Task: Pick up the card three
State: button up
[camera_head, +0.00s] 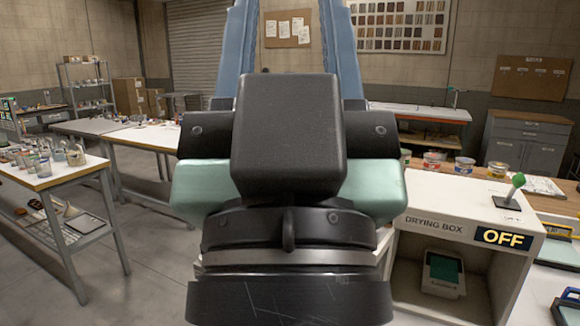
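I cannot make out a card marked three in this view. Several small white papers are pinned on a brown board (287,29) on the back wall, too small to read. My gripper (289,50) fills the middle of the view, seen from behind, with its dark body in front. Two long blue fingers rise on either side, well apart, and run out of the top edge. The fingertips are out of frame. My arm hides the middle of the room.
A white drying box (440,224) marked OFF stands at right, beside a wooden counter with several tins (434,161). A table (45,176) with glassware stands at left, and another table (150,133) behind it. Grey floor (150,265) is open between the left table and my arm.

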aim_at(441, 271)
jog(key=z, duration=0.5)
jog(key=i+j+z, duration=0.1)
jog(key=j+z, duration=0.8)
jog(key=j, duration=0.25)
jog(key=j+z, duration=0.45)
jog(key=j, duration=0.15)
jog(key=k+j, duration=0.1)
jog(key=j, duration=0.6)
jog(key=k, duration=0.05)
